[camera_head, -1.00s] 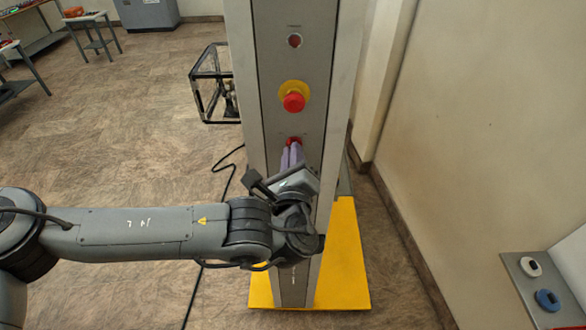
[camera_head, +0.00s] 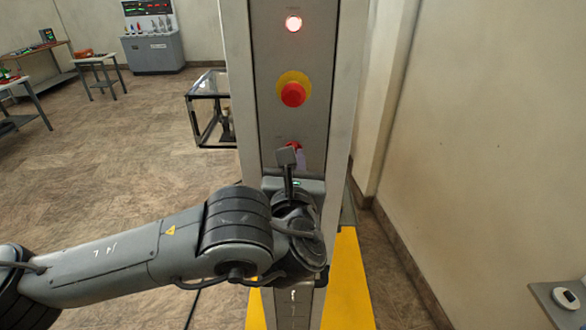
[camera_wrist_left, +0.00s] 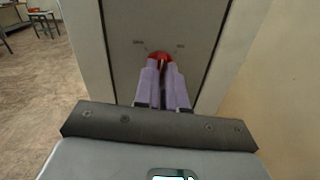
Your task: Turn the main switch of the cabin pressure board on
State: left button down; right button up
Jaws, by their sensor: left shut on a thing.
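The cabin pressure board is a tall narrow grey metal column (camera_head: 274,50) in the middle of the head view. Its main switch is a small red rotary knob (camera_head: 293,145) below the red push button; it also shows in the left wrist view (camera_wrist_left: 160,56), with small labels on both sides. My left gripper (camera_wrist_left: 162,68) is shut on the knob, with its two pale purple fingers on either side of it. The fingers and the wrist hide most of the knob, so its exact angle is hard to read. The round lamp (camera_head: 293,22) near the top glows. My right gripper is not in view.
A red mushroom button on a yellow plate (camera_head: 293,92) sits just above my left gripper. The column stands on a yellow base (camera_head: 346,285). A bare wall (camera_head: 480,130) is at the right, and a black-framed box (camera_head: 208,108) stands behind at the left.

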pick_arm(q)
jog(key=shift+f+m+b, duration=0.15)
jog(key=shift+m+b, duration=1.95)
jog(key=shift+m, duration=1.8)
jog(key=c, duration=1.2)
grip_release()
jog(key=shift+s+d, duration=0.1)
jog(key=shift+d, duration=0.05)
